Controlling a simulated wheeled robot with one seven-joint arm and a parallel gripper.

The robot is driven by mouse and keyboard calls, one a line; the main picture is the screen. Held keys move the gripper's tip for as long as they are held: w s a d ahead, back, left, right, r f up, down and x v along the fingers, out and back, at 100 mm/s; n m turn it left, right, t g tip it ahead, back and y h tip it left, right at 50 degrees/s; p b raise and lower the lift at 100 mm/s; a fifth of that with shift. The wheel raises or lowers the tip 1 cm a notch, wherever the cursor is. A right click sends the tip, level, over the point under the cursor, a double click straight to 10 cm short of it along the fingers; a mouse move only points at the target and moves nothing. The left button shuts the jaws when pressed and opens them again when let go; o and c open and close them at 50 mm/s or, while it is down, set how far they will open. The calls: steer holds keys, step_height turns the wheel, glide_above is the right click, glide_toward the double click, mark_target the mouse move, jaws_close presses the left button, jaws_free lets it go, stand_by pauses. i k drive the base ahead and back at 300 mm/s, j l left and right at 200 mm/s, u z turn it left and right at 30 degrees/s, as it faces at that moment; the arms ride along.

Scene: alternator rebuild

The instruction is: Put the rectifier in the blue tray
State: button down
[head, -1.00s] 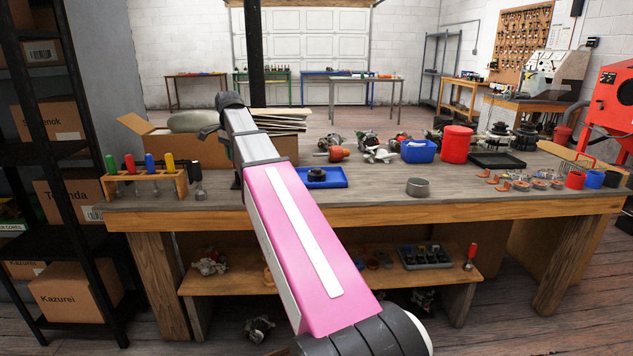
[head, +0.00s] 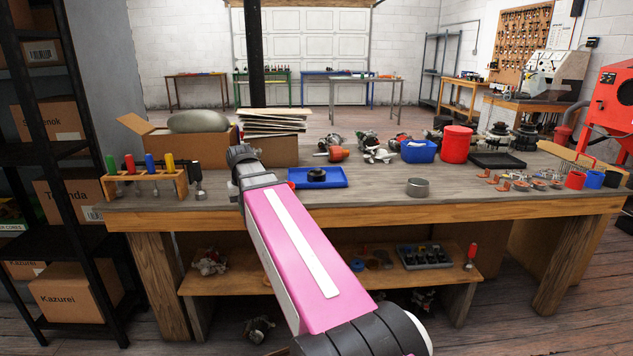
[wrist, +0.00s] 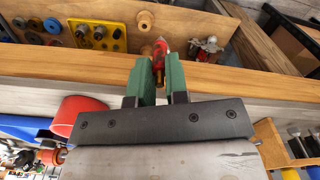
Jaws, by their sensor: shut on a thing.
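My gripper (wrist: 159,75) has green fingers and points past the bench's front edge in the wrist view. It is shut on a small red and copper-coloured piece, which I take to be the rectifier (wrist: 159,50); the fingers hide part of it. In the head view my arm hides the fingers and the held piece. The flat blue tray (head: 340,184) lies on the bench just right of my wrist, with a dark round part (head: 316,174) in it. The held piece is apart from the tray.
A red rounded object (wrist: 80,112) is beside my gripper in the wrist view. A screwdriver rack (head: 150,184) stands left. A grey metal ring (head: 417,187), a blue bin (head: 418,152) and a red bucket (head: 456,145) stand right. The lower shelf (head: 330,275) holds several parts.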

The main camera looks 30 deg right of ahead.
mark_target(318, 186)
steer(key=k+l, duration=0.1)
steer(key=l, duration=0.35)
steer(key=k+l+z, duration=0.1)
steer(key=l, duration=0.35)
steer(key=k+l, duration=0.15)
steer(key=l, duration=0.35)
steer(key=z, duration=0.05)
